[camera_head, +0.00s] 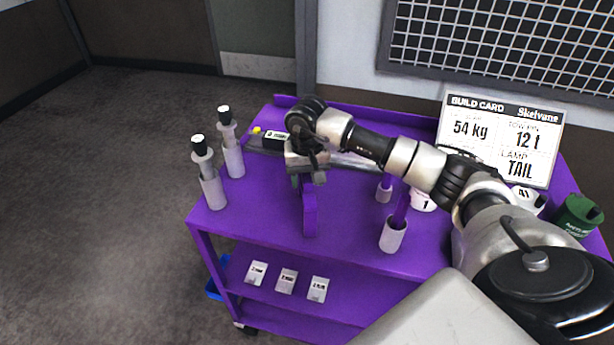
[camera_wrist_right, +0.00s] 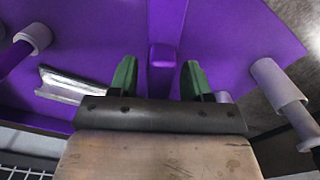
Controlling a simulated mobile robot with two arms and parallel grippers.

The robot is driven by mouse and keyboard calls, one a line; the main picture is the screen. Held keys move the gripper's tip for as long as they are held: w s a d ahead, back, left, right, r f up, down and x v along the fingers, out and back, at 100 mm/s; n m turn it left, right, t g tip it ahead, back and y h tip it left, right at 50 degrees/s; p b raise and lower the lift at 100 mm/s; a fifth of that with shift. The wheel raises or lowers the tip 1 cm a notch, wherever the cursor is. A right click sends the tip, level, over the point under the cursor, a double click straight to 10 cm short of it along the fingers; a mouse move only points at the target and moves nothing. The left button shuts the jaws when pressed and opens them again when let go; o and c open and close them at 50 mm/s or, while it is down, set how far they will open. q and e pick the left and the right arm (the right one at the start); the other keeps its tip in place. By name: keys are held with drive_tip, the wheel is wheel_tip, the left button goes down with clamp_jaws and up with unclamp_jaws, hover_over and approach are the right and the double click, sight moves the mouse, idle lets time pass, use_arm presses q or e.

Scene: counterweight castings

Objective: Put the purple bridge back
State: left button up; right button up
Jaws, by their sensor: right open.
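The purple piece that I take for the bridge (camera_head: 309,212) stands upright on the purple cart top, below my right gripper (camera_head: 307,180). In the right wrist view the purple piece (camera_wrist_right: 162,54) shows end-on between the two green fingers of the open right gripper (camera_wrist_right: 158,76). There is a gap on each side, and no finger clearly touches it. Its upper part is hidden by the gripper in the head view. My left gripper is not in view.
The purple cart top (camera_head: 262,215) carries two grey posts with black tops (camera_head: 208,178) at left, and grey sleeves with purple pins (camera_head: 393,234) at right. White cards (camera_head: 287,281) lie on the lower shelf.

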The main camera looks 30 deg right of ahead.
drive_tip(key=shift+r, duration=0.25)
wheel_tip(320, 180, up, 12)
drive_tip(key=b, duration=0.3)
drive_tip(key=shift+f, duration=0.1)
